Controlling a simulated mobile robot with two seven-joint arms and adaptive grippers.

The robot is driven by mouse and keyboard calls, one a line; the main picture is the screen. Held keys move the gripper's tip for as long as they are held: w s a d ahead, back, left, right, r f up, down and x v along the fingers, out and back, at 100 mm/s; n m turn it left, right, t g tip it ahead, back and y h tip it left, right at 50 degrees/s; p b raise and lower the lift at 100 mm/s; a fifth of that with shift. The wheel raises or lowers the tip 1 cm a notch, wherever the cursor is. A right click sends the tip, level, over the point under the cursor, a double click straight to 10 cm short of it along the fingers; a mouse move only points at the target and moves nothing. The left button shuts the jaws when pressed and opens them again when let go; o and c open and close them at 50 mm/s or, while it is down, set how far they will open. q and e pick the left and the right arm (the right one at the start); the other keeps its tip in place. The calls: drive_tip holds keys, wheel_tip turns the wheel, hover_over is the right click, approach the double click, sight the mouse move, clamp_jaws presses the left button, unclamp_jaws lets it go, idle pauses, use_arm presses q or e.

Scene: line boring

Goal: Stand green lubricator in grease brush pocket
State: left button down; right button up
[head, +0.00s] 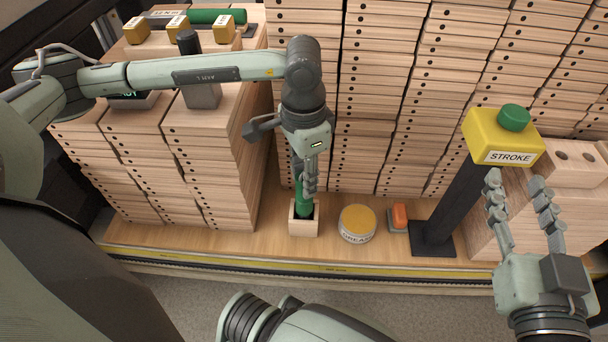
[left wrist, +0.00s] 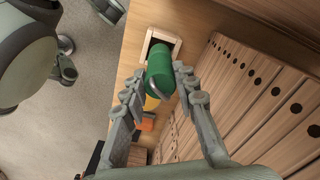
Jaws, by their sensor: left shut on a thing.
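The green lubricator (head: 304,207) is a green cylinder held upright, or close to it, by my left gripper (head: 308,186). Its lower end is at the dark opening of a small square wooden pocket (head: 304,229); how deep it sits cannot be told. In the left wrist view the lubricator (left wrist: 159,72) lies between the two fingers of my left gripper (left wrist: 158,92), with the pocket's pale rim (left wrist: 163,32) beyond it. The fingers are shut on it. My right gripper (head: 518,185) is open and empty, its fingers spread below the yellow STROKE box.
A grease tin (head: 357,222) and an orange-topped block (head: 400,215) stand right of the pocket. A yellow STROKE box (head: 502,138) with a green button tops a dark post. Stacked wooden blocks (head: 376,110) rise behind. A yellow strip (head: 200,257) edges the shelf.

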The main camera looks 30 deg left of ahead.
use_arm(q)
drive_tip(key=shift+s+d+f+b, duration=0.1)
drive_tip(key=shift+s+f+b, duration=0.15)
drive_tip(key=shift+f+b, duration=0.55)
unclamp_jaws()
drive_tip(key=shift+f, duration=0.1)
idle(0.4)
idle(0.5)
drive_tip(key=shift+w+r+p, duration=0.15)
drive_tip(key=shift+r+p, duration=0.75)
drive_tip(key=shift+r, duration=0.95)
drive_tip(key=shift+r+p, duration=1.2)
drive_tip(key=shift+r, duration=1.65)
